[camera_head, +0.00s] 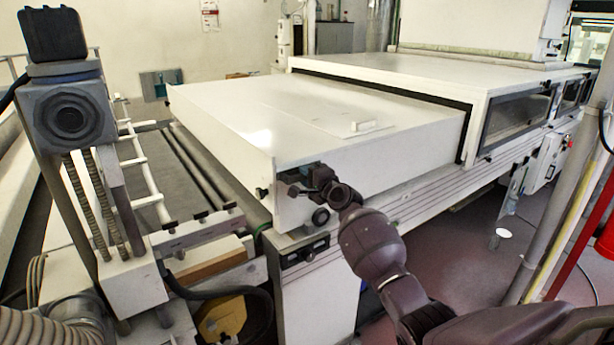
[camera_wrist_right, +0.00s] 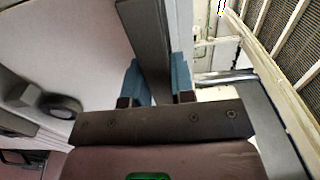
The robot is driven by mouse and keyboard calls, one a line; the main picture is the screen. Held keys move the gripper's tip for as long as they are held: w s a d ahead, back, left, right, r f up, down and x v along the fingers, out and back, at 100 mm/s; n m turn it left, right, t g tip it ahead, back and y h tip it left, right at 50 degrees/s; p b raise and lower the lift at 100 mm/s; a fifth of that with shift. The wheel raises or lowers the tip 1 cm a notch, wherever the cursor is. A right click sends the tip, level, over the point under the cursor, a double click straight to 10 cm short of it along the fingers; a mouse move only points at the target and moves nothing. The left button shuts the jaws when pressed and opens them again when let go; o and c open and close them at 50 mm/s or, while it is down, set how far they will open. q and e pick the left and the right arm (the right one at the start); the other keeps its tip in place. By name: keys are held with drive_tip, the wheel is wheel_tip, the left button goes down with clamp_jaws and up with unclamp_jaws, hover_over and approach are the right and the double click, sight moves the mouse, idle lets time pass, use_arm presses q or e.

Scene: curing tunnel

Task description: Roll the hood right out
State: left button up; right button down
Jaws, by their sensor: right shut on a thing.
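The hood (camera_head: 300,117) is a long white cover that extends out of the larger white tunnel housing (camera_head: 440,72) toward the left. My right gripper (camera_head: 300,187) is at the near end of the hood. In the right wrist view, its blue fingers (camera_wrist_right: 158,85) are shut on a dark bar (camera_wrist_right: 146,40), beside the hood's white panel. The arm and gripper partly hide this spot in the head view. My left gripper is in no view.
A roller conveyor (camera_head: 165,165) with a white rail runs along the left. A grey device on a post (camera_head: 70,115) stands at front left. A pale pole (camera_head: 560,190) and a red post stand at right. Floor (camera_head: 455,255) is open under the housing.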

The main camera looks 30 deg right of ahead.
drive_tip(key=shift+a+f, duration=0.2)
drive_tip(key=shift+a, duration=0.25)
drive_tip(key=shift+a, duration=0.1)
drive_tip(key=c, duration=1)
unclamp_jaws()
drive_tip(key=shift+a+r, duration=0.1)
drive_tip(key=shift+r, duration=0.05)
drive_tip(key=shift+o, duration=0.2)
drive_tip(key=shift+s, duration=0.1)
drive_tip(key=s+d, duration=0.1)
drive_tip(key=s, duration=0.9)
drive_tip(key=shift+s+p, duration=0.35)
drive_tip(key=shift+p, duration=0.05)
